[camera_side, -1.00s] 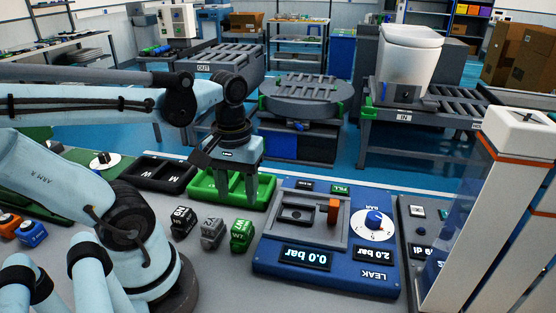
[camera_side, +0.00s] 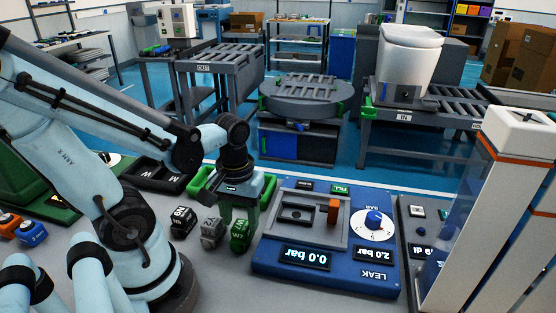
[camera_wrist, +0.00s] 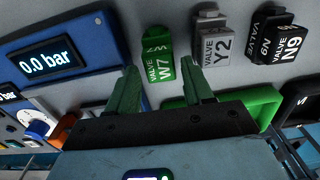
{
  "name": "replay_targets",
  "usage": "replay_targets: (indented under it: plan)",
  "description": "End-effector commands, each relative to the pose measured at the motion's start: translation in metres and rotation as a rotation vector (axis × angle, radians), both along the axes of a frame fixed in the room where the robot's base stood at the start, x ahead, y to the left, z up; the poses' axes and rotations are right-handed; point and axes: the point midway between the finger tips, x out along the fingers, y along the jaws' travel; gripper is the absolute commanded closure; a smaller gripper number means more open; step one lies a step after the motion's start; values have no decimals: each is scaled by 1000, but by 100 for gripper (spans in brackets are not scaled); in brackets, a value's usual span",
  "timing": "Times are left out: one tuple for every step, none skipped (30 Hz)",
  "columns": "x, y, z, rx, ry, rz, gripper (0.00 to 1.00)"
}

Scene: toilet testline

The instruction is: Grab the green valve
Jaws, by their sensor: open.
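The green valve (camera_side: 241,233) stands on the grey table, between a grey valve and the blue leak tester. In the wrist view the green valve (camera_wrist: 160,66), marked "VALVE W7", shows ahead of and between the two green fingers. My gripper (camera_side: 238,216) is just above and behind it in the side view, pointing down. In the wrist view my gripper (camera_wrist: 162,88) is open with nothing between its fingertips that I can see to be held. Whether a finger touches the valve cannot be told.
The grey valve (camera_side: 212,231) stands close beside the green one, with a black valve (camera_side: 183,221) further left. The blue leak tester (camera_side: 330,240) is close on the right. A green tray (camera_side: 203,182) lies behind my gripper.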

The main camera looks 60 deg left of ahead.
Motion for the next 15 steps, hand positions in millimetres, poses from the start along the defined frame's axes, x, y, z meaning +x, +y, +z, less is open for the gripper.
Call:
replay_targets:
  plan:
    - [1,0,-4,0,0,0,49]
    - [1,0,-6,0,0,0,49]
    - [1,0,-9,0,0,0,49]
    - [0,0,-11,0,0,0,49]
    - [0,0,-14,0,0,0,49]
    - [1,0,-16,0,0,0,49]
    - [1,0,-18,0,0,0,49]
    - [1,0,-20,0,0,0,49]
    - [1,0,-23,0,0,0,49]
    - [1,0,-25,0,0,0,49]
    - [1,0,-26,0,0,0,49]
    - [1,0,-28,0,0,0,49]
    - [1,0,-30,0,0,0,49]
    - [0,0,-31,0,0,0,49]
    - [0,0,-32,0,0,0,49]
